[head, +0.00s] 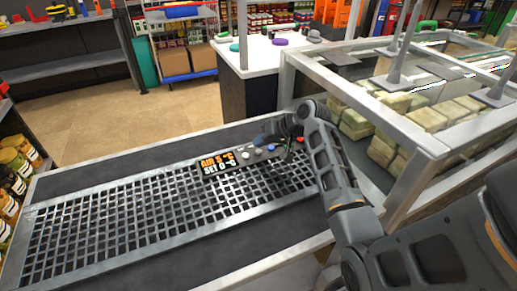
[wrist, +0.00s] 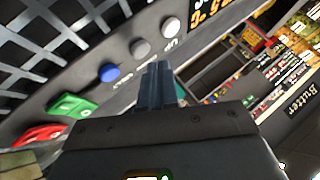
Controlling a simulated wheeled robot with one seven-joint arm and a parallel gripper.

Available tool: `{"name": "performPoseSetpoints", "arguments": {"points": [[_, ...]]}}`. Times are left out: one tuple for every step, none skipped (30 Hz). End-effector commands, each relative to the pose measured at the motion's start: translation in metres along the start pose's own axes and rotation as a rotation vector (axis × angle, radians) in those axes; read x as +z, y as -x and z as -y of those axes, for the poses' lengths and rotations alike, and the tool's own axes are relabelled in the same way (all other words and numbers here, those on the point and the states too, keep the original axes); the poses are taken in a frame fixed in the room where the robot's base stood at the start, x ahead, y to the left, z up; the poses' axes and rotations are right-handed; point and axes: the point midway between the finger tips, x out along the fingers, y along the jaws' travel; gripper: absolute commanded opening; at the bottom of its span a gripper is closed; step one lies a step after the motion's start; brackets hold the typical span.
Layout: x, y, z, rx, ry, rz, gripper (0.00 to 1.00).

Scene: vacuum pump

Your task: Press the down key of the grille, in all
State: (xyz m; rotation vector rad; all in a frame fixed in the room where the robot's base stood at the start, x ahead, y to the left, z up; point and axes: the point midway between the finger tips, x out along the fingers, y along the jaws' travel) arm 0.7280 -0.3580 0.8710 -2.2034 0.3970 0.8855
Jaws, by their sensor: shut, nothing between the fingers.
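The grille's control panel (head: 235,162) carries a lit display (head: 217,163) that reads AIR 5 °C and SET 0 °C. In the wrist view a row of round keys shows: a pale key (wrist: 172,27) labelled UP, a grey key (wrist: 140,47) and a blue key (wrist: 108,72). The grey key sits between the other two; its label is not readable, so I cannot confirm it is the down key. My gripper (wrist: 157,68) is shut and empty, its tips close beside the row near the grey key. Contact with a key is not visible.
A green switch (wrist: 72,105) and a red switch (wrist: 40,135) continue the row. The slatted grille (head: 130,215) lies in front of the panel. A glass-walled case (head: 400,165) with pale packages stands right of my arm. A white counter (head: 262,56) stands behind.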

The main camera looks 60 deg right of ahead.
Motion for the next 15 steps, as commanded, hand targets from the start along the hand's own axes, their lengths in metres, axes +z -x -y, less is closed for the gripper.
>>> {"name": "performPoseSetpoints", "arguments": {"points": [[0.001, -0.001, 0.000, 0.000, 0.000, 0.000, 0.00], [0.001, -0.001, 0.000, 0.000, 0.000, 0.000, 0.00], [0.001, -0.001, -0.001, 0.000, 0.000, 0.000, 0.00], [0.001, -0.001, 0.000, 0.000, 0.000, 0.000, 0.00], [0.001, -0.001, 0.000, 0.000, 0.000, 0.000, 0.00], [0.000, 0.000, 0.000, 0.000, 0.000, 0.000, 0.00], [0.000, 0.000, 0.000, 0.000, 0.000, 0.000, 0.00], [-0.001, 0.001, 0.000, 0.000, 0.000, 0.000, 0.00], [-0.001, 0.002, 0.001, 0.000, 0.000, 0.000, 0.00], [-0.002, 0.003, 0.002, 0.000, 0.000, 0.000, 0.00], [-0.004, 0.005, 0.004, 0.000, 0.000, 0.000, 0.00], [-0.005, 0.007, 0.005, 0.000, 0.001, 0.000, 0.00], [-0.007, 0.009, 0.007, 0.000, 0.001, 0.000, 0.00], [-0.008, 0.011, 0.008, 0.000, 0.001, 0.000, 0.00], [-0.010, 0.014, 0.010, 0.000, 0.001, 0.000, 0.00]]}}
